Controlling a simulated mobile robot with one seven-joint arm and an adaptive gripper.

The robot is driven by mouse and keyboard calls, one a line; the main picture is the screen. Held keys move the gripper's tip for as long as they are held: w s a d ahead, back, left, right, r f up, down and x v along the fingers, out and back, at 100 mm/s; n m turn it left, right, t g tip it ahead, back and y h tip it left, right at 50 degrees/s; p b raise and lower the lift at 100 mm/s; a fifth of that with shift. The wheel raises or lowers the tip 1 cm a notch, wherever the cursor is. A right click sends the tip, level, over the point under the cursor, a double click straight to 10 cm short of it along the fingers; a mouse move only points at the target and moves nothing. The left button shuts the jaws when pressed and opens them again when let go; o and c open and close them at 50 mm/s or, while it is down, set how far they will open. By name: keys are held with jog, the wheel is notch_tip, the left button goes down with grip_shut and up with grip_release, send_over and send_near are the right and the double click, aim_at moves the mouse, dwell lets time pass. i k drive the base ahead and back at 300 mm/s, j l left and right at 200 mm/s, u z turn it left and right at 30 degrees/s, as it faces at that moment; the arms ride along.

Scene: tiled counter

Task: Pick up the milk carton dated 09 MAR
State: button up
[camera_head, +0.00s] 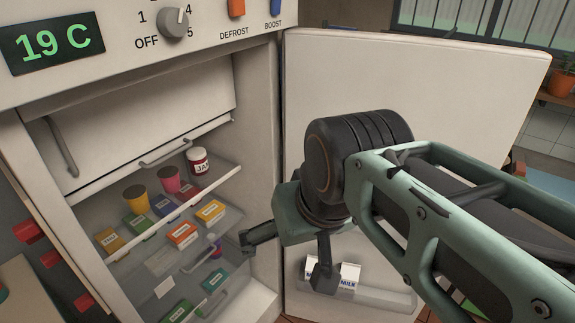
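A white carton marked MILK (348,277) stands in the bin low on the open fridge door. A second white shape shows just left of it, partly hidden behind a finger of my gripper, and I cannot tell whether it is another carton. No date is readable. My gripper (285,262) is in front of the opening between fridge and door. Its two dark fingers are spread wide apart with nothing between them. The right finger overlaps the cartons in the picture; whether it touches them I cannot tell.
The clear door bin (385,298) has free room to the right of the carton. The open door (440,90) stands behind my arm. A control panel with a dial (174,24) is above.

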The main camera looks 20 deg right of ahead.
aim_at(350, 273)
jog(key=z, duration=1)
